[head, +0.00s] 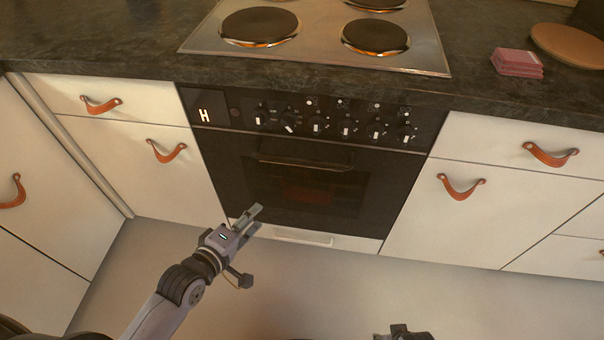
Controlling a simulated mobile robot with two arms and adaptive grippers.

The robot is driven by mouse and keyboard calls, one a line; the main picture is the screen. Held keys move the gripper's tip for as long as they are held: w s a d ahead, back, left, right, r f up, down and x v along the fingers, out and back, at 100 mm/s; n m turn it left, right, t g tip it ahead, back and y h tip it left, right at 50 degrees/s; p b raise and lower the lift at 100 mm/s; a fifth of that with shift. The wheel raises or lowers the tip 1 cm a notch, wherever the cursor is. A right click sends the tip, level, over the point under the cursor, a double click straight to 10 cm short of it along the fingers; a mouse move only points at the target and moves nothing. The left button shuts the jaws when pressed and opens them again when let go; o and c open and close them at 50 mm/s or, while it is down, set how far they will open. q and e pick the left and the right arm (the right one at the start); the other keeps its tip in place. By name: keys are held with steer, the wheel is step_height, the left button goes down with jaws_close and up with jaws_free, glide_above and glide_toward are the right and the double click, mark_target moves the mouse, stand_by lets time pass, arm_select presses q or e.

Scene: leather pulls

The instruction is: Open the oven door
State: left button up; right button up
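The black oven door (290,187) is closed, set in the cabinets below a row of knobs. Its dark bar handle (304,162) runs across the upper part of the door. My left gripper (254,220) is in front of the door's lower left corner, below and left of the handle and apart from it. Its two fingers are spaced, with nothing seen between them. My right gripper (404,332) shows only in part at the bottom edge, and its fingers cannot be made out.
White drawers and cabinet doors with leather pulls (166,152) flank the oven. A hob (325,55) is set in the dark worktop (110,40). Pink items (517,62) and a round wooden board (570,45) lie at the right. The floor (330,290) before the oven is clear.

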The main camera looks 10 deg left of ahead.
mark_target(302, 163)
arm_select(q)
steer(key=d+r+n+t+h+b, duration=0.2)
steer(key=d+r, duration=0.1)
steer(key=r, duration=0.5)
steer(key=x, duration=0.5)
steer(key=b+x, duration=0.1)
steer(key=x, duration=0.4)
steer(key=b+x, duration=0.1)
steer(key=x, duration=0.4)
steer(key=shift+w+d+f, duration=0.15)
steer(key=shift+d+f, duration=0.15)
steer(key=shift+f, duration=0.05)
steer(key=shift+w+d, duration=0.2)
steer(key=shift+w, duration=0.2)
arm_select(e)
step_height(302, 163, up, 12)
steer(key=w, duration=0.2)
steer(key=shift+r+t, duration=0.15)
steer(key=shift+t, duration=0.25)
arm_select(q)
steer(key=shift+c, duration=0.6)
jaws_close()
steer(key=shift+g, duration=0.3)
